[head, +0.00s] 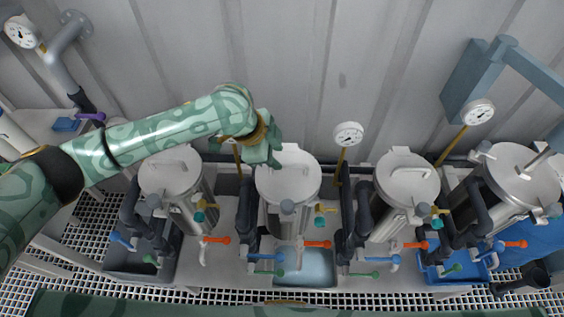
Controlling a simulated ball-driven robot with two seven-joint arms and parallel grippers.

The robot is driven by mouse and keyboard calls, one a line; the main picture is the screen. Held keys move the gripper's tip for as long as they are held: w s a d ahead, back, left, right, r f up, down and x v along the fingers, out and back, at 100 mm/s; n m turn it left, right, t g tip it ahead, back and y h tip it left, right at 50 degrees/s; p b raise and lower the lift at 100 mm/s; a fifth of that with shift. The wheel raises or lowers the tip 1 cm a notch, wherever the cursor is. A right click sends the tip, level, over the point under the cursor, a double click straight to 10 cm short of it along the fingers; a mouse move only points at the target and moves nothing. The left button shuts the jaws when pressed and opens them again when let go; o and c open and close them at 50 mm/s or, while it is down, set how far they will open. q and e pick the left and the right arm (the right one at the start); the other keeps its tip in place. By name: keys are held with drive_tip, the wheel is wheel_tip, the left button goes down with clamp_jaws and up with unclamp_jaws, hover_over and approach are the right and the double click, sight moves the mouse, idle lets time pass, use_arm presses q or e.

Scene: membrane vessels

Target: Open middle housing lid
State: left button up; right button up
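Several steel housings with round lids stand in a row. The housing under my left gripper, second from the left, has a pale round lid (290,182) that looks level and seated. I take it as the middle housing. My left arm reaches in from the left, and my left gripper (268,158) points down at the back left edge of this lid. The gripper hides part of the rim and whatever is behind it. I cannot tell if the fingers touch the lid or how far apart they are. My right gripper is not in view.
Lidded housings stand at the left (170,172) and right (407,178), with a larger one (515,175) at far right. Dark pipes and coloured valve handles (316,244) crowd the front. A gauge (348,134) rises behind. A corrugated wall closes the back.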

sight(285, 164)
use_arm(q)
drive_tip(key=b+x, duration=0.1)
drive_tip(key=x, duration=0.3)
drive_tip(key=shift+w+f, duration=0.1)
drive_tip(key=shift+f, duration=0.1)
clamp_jaws()
drive_tip(key=shift+r, duration=0.1)
